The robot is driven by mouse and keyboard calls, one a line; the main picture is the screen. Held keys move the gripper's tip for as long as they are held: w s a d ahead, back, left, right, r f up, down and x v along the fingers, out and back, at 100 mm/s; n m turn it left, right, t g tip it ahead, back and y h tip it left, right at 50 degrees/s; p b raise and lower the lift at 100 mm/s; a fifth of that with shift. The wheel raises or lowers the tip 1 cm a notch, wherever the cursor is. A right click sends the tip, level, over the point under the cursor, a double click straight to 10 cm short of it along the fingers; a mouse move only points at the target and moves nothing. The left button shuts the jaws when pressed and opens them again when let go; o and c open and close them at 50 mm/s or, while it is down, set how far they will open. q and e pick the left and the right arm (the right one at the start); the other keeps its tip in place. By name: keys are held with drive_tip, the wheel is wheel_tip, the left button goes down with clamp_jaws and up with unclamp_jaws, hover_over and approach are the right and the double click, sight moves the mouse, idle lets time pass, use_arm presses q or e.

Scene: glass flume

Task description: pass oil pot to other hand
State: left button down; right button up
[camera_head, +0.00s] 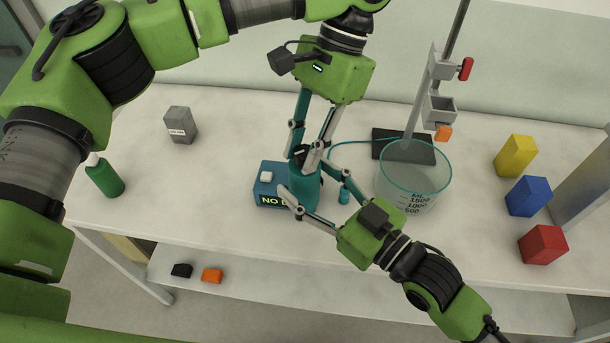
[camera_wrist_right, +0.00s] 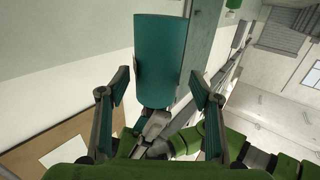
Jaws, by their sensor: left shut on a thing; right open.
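The oil pot is the teal cylinder (camera_head: 304,192) near the middle of the table in the head view. My left gripper (camera_head: 305,158) reaches down from above and is shut on its upper part. My right gripper (camera_head: 310,182) comes in from the lower right, open, with its fingers on either side of the pot. In the right wrist view the pot (camera_wrist_right: 160,55) stands between the two spread fingers (camera_wrist_right: 159,85), with gaps at both sides. Whether the pot's base touches the table is hard to tell.
Yellow (camera_head: 515,156), blue (camera_head: 528,197) and red (camera_head: 542,244) blocks stand far right. A grey block (camera_head: 180,124) and green bottle (camera_head: 104,176) are left.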

drive_tip(key=shift+w+a, duration=0.45)
drive_tip(key=c, duration=1.3)
use_arm(q)
drive_tip(key=c, duration=1.7)
unclamp_jaws()
use_arm(e)
drive_tip(key=shift+c, duration=0.2)
use_arm(q)
drive_tip(key=shift+r, duration=0.1)
